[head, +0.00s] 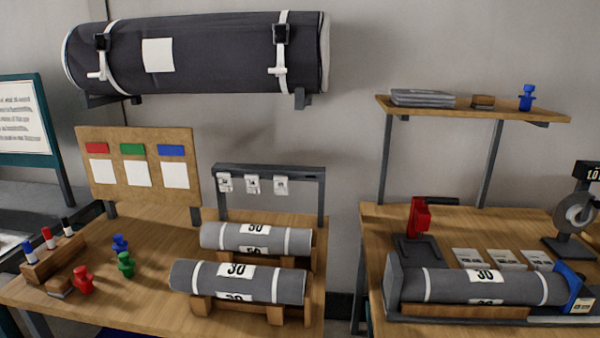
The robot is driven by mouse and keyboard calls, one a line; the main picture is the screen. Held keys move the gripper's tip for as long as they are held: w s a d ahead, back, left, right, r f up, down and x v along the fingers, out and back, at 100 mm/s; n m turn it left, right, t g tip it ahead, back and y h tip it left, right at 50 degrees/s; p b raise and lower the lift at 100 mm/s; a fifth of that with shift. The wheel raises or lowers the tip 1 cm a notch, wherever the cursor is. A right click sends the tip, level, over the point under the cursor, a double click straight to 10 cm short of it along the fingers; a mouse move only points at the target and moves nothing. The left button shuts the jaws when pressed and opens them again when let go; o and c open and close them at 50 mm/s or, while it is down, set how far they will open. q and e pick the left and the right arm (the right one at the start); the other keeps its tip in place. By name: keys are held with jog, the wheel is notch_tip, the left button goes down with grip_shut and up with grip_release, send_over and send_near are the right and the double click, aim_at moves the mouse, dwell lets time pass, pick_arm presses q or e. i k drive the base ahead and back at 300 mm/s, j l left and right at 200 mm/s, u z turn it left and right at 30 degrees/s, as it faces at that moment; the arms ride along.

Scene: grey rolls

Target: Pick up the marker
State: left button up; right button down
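Three markers with white bodies stand in a wooden holder (40,270) at the left edge of the left table. The blue marker (29,251) is nearest the front, the red marker (48,238) is in the middle, and the black marker (67,227) is at the back. Their lower ends are hidden in the holder. Neither of my grippers is in view.
Red (83,280), green (126,264) and blue (120,244) pegs stand beside the holder, near a small wooden block (59,287). Grey rolls (238,282) rest on wooden cradles to the right. A board (140,165) stands behind. A gap separates the right table (375,222).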

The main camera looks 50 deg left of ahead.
aim_at(66, 228)
jog(key=u, duration=2.75)
jog(key=i+j+u, duration=0.25)
jog(key=i, duration=0.4)
jog(key=i+j, duration=0.35)
jog(key=j, duration=0.15)
jog(key=i+j+u, duration=0.1)
jog(key=i+j, duration=0.25)
jog(key=j, duration=0.2)
